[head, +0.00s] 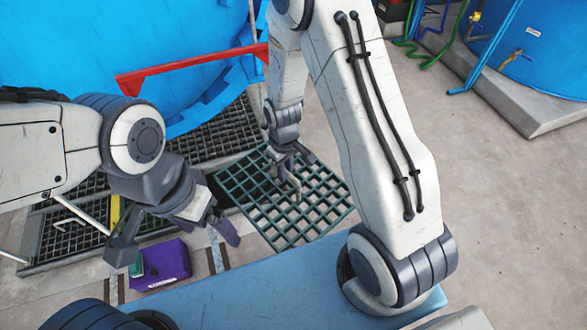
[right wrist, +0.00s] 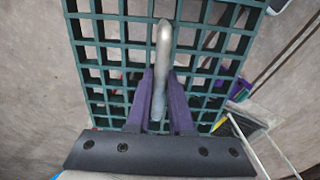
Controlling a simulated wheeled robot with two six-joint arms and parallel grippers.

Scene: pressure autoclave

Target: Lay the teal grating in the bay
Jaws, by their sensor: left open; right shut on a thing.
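The teal grating (head: 304,212) is an open square lattice in the middle of the head view, slightly turned against the floor gratings. My right gripper (head: 290,180) is shut on the grey metal handle on top of it. In the right wrist view the purple fingers (right wrist: 160,108) clasp this handle (right wrist: 164,50), with the grating (right wrist: 104,55) spread out beyond. The bay (head: 226,190) shows as a dark gap at the grating's left edge; the rest is hidden. I cannot tell whether the grating touches the floor. My left gripper (head: 180,243) is open and empty, left of the grating.
Dark floor gratings (head: 75,235) lie at the left and behind, below a large blue vessel (head: 110,45) with a red bar (head: 190,68). A purple box (head: 165,264) stands below my left gripper. A blue surface (head: 250,295) is in front.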

